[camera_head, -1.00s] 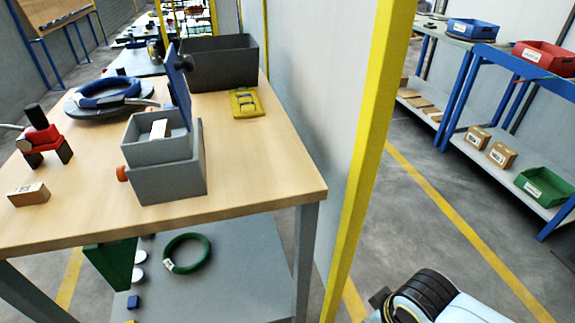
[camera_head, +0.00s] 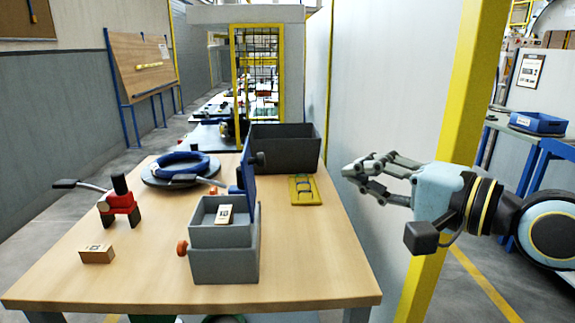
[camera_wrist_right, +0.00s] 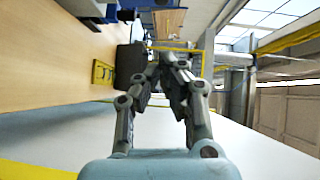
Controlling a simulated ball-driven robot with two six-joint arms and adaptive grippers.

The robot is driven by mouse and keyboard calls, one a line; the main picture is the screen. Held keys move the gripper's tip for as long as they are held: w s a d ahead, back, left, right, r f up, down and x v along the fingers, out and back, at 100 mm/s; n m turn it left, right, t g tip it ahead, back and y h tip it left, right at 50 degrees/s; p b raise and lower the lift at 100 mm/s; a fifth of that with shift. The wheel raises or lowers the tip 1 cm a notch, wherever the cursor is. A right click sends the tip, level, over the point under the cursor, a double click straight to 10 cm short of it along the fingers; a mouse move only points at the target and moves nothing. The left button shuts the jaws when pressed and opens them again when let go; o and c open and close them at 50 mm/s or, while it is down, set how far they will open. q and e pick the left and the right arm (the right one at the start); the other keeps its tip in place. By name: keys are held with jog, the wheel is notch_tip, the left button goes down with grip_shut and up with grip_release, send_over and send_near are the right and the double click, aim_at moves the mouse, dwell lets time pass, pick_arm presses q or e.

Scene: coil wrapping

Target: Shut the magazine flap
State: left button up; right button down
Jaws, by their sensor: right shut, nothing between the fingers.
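The magazine is a grey box (camera_head: 225,265) on the wooden table, with an orange knob (camera_head: 182,248) on its left side. Its blue flap (camera_head: 247,170) stands upright at the back right, so the top is open. A small labelled block (camera_head: 224,214) lies inside. My right gripper (camera_head: 352,173) hangs in the air beyond the table's right edge, to the right of the flap and apart from it. It is shut and empty, and its fingers show in the right wrist view (camera_wrist_right: 167,68). My left gripper is in no view.
A dark bin (camera_head: 290,150) stands behind the magazine, and a yellow plate (camera_head: 305,190) lies to its right. A blue coil on a dark disc (camera_head: 160,182), a red clamp-like device (camera_head: 118,203) and a small box (camera_head: 96,254) are at left. A yellow post (camera_head: 462,110) stands at right.

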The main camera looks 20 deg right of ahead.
jog(key=s+a+b+x, duration=0.1)
jog(key=a+x, duration=0.1)
jog(key=x, duration=1)
jog(key=shift+w+a+f, duration=0.15)
jog(key=shift+a, duration=0.35)
